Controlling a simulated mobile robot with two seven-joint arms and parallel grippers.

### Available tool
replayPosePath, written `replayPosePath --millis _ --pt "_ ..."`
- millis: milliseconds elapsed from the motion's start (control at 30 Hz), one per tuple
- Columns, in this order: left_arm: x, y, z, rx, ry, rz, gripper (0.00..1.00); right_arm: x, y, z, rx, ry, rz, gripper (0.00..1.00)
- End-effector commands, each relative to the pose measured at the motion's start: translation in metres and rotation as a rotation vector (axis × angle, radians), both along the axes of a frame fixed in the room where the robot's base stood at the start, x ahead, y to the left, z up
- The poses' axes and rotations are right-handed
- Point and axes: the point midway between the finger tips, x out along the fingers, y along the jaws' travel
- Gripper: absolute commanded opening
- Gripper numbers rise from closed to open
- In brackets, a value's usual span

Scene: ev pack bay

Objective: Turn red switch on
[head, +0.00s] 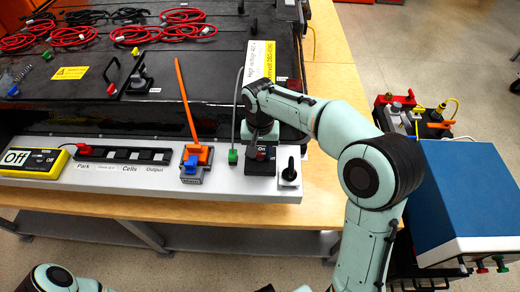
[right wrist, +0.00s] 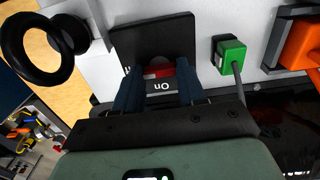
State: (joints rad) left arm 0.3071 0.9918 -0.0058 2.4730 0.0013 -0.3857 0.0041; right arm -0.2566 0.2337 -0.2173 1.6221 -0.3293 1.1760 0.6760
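The red switch (right wrist: 160,71) sits in a dark block on the light grey panel strip. In the right wrist view its red part shows between my fingers, with an "On" label beside it. In the head view the switch block (head: 261,167) is partly hidden by my right gripper (head: 262,146), which points down onto it. My right gripper (right wrist: 159,84) is open, with its two dark blue fingers apart on either side of the red part. Whether a finger touches it I cannot tell. Only a part of my left arm shows at the bottom left; its gripper is out of view.
A green connector (head: 233,156) and an orange-handled block (head: 196,160) stand left of the switch. A black knob (head: 289,172) stands close on the right. A yellow meter reading "Off" (head: 33,162) lies far left. A blue box (head: 465,195) is on the right.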

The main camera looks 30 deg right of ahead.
Motion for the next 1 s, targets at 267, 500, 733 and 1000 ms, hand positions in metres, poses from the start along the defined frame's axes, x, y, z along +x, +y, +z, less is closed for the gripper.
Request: replayPosePath --millis 267,500,733,1000 --pt "0.000 0.000 0.001 0.000 -0.001 0.000 0.00 0.000 0.000 0.000 0.000 0.000 0.016 0.10" --pt "0.003 0.000 0.005 0.000 -0.003 0.000 0.00 0.000 0.000 0.001 -0.001 -0.001 0.118 0.10" --pt "0.008 0.000 0.012 0.000 -0.009 0.000 0.00 0.000 0.000 0.002 -0.001 0.000 0.308 0.10" --pt "0.014 0.000 0.021 0.000 -0.016 0.000 0.00 0.001 0.000 0.002 0.000 -0.001 0.565 0.10"
